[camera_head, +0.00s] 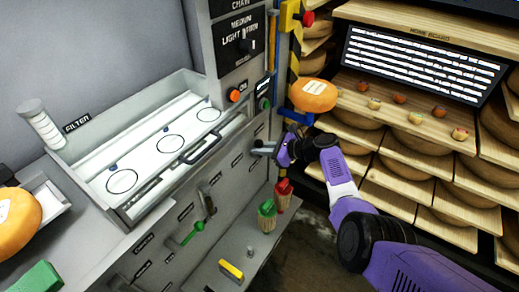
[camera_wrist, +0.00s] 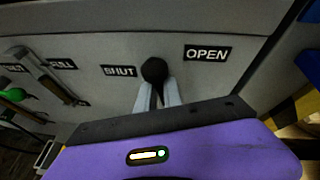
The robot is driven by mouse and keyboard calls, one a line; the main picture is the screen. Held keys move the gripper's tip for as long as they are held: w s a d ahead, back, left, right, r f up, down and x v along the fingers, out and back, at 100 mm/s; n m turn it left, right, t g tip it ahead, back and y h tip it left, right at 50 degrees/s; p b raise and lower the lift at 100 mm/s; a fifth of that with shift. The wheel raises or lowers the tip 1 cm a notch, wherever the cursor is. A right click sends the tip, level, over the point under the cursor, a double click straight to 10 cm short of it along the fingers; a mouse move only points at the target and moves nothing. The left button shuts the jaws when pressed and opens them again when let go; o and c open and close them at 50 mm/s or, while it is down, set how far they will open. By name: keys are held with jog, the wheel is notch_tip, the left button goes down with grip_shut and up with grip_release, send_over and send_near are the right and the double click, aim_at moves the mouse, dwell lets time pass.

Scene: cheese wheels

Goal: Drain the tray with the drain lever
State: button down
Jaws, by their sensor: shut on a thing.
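The drain lever shows in the wrist view as a black round knob (camera_wrist: 154,69) on the grey panel. It stands between the SHUT label (camera_wrist: 119,71) and the OPEN label (camera_wrist: 207,53), a little nearer SHUT. My gripper (camera_wrist: 157,92) has its two pale fingers closed around the lever just below the knob; the shaft is mostly hidden. In the head view my gripper (camera_head: 274,149) is at the panel's right end, below the green button. The tray (camera_head: 92,172) is a pale basin with three dark rings on its floor; I cannot tell its liquid level.
A black handle (camera_head: 198,148) sits at the tray's front edge. A green-handled lever (camera_head: 192,233) is lower left on the panel.

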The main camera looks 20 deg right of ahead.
jog(key=c, duration=1.5)
grip_release()
jog(key=p+v, duration=0.1)
jog(key=v, duration=0.7)
jog(key=shift+p, duration=0.4)
jog(key=shift+f, duration=0.1)
